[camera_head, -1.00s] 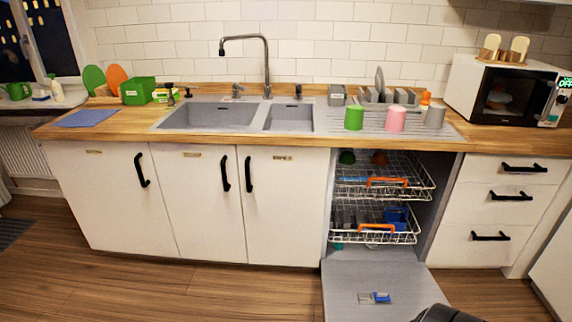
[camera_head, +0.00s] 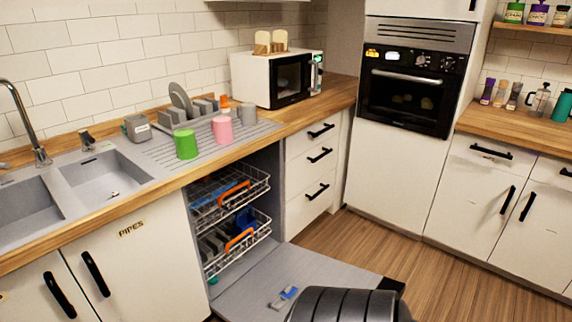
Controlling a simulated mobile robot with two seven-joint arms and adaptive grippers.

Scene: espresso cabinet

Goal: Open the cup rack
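The dishwasher stands open under the counter, its door (camera_head: 330,262) folded down. Its upper wire rack (camera_head: 255,186) has an orange handle (camera_head: 234,193) and sits slightly out past the counter edge. The lower wire rack (camera_head: 255,235), also with an orange handle (camera_head: 240,241), holds a blue item and grey items. No rack is visibly labelled as the cup rack. A green cup (camera_head: 186,144), a pink cup (camera_head: 222,130) and a grey cup (camera_head: 247,115) stand on the draining board above. Neither gripper shows; only a dark ribbed part of mine is at the bottom edge.
A small blue and grey item (camera_head: 284,297) lies on the lowered door, which takes up floor room. White drawers (camera_head: 312,160) stand right of the dishwasher. A microwave (camera_head: 277,78) is above, with an oven (camera_head: 412,85) further right. Wooden floor (camera_head: 440,262) is clear at right.

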